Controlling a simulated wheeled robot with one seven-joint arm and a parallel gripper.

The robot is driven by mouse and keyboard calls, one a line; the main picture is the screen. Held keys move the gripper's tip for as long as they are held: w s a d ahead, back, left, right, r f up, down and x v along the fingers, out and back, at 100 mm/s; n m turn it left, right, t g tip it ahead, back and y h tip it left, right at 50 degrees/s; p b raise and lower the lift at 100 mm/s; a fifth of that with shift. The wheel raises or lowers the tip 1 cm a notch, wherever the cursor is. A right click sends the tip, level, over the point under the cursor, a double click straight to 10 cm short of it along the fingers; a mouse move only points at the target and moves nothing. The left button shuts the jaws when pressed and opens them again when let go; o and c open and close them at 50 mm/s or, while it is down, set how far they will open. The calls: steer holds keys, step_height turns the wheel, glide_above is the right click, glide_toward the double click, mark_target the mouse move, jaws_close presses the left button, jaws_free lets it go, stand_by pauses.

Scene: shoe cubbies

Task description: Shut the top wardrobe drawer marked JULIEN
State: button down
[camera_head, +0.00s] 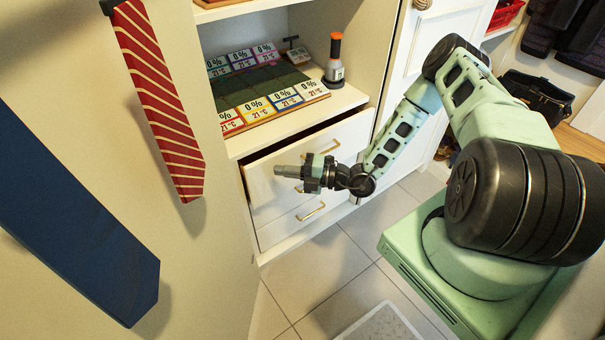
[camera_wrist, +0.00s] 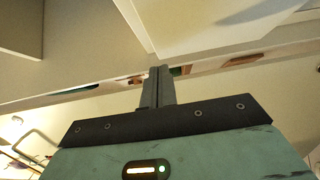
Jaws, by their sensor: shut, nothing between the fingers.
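The top drawer (camera_head: 350,134) is a white front with a brass handle (camera_head: 326,148), below the open shelf of the white wardrobe. A dark gap shows along its top edge, so it stands partly out. No JULIEN label is readable. My gripper (camera_head: 279,171) is shut and empty, in front of the drawer's left part and pointing left. It hides some of the front, and I cannot tell whether it touches. In the wrist view, the closed fingers (camera_wrist: 159,73) point up towards pale panels, which I cannot identify for certain.
A second brass handle (camera_head: 311,211) shows lower down. The shelf above holds a board with coloured cards (camera_head: 268,100) and an orange-topped bottle (camera_head: 334,62). A red striped tie (camera_head: 163,95) and a blue tie (camera_head: 75,220) hang at left. Tiled floor (camera_head: 335,265) lies below.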

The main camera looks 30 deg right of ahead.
mark_target(265, 163)
steer(key=shift+w, duration=1.55)
